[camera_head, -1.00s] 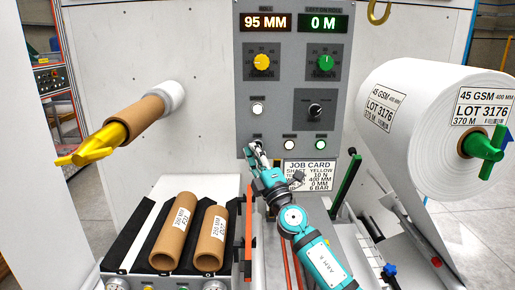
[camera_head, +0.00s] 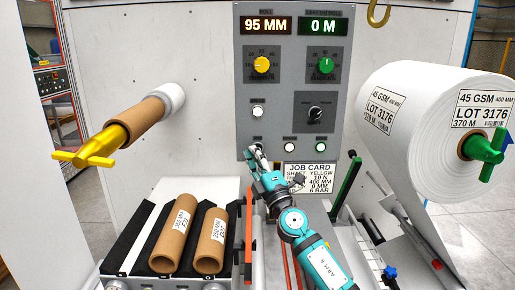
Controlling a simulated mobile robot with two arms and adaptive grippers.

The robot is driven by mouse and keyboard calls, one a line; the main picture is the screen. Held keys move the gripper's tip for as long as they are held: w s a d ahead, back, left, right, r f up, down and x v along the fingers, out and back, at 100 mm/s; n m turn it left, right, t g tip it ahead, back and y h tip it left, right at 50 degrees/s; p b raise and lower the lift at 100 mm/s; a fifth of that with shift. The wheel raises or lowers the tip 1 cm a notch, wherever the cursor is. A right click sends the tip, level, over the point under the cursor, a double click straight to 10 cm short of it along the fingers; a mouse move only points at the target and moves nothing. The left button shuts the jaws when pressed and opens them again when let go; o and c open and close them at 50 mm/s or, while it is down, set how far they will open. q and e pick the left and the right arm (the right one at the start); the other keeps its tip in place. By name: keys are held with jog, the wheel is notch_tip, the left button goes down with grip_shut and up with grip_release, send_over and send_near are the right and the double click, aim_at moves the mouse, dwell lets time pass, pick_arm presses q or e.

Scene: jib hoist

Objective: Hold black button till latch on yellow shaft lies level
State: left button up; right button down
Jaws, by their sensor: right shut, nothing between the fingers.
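The yellow shaft (camera_head: 115,137) sticks out of the white wall on the left, with a brown core around it. Its latch (camera_head: 84,160) is a yellow crossbar at the near end, lying close to level, its right end slightly lower. My right gripper (camera_head: 254,151) is shut and empty, its fingertips at the lower left of the grey panel (camera_head: 290,75), just under a small label. The black button does not show; the gripper appears to cover that spot. Whether the fingertips press it I cannot tell. My left gripper is not in view.
The panel displays (camera_head: 265,25) read 95 MM and 0 M. Two brown cores (camera_head: 172,235) lie in a black rack below. A job card (camera_head: 310,177) hangs right of my gripper. A large white roll (camera_head: 425,130) stands at right, with a green post (camera_head: 346,185) nearer.

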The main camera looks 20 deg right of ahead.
jog(key=shift+s+a, duration=0.1)
jog(key=shift+s, duration=0.45)
jog(key=s+p, duration=0.1)
jog(key=s, duration=0.1)
jog(key=s+a+p, duration=0.1)
jog(key=s+p, duration=0.1)
jog(key=shift+s+a, duration=0.2)
jog(key=shift+s, duration=0.15)
jog(key=shift+f, duration=0.1)
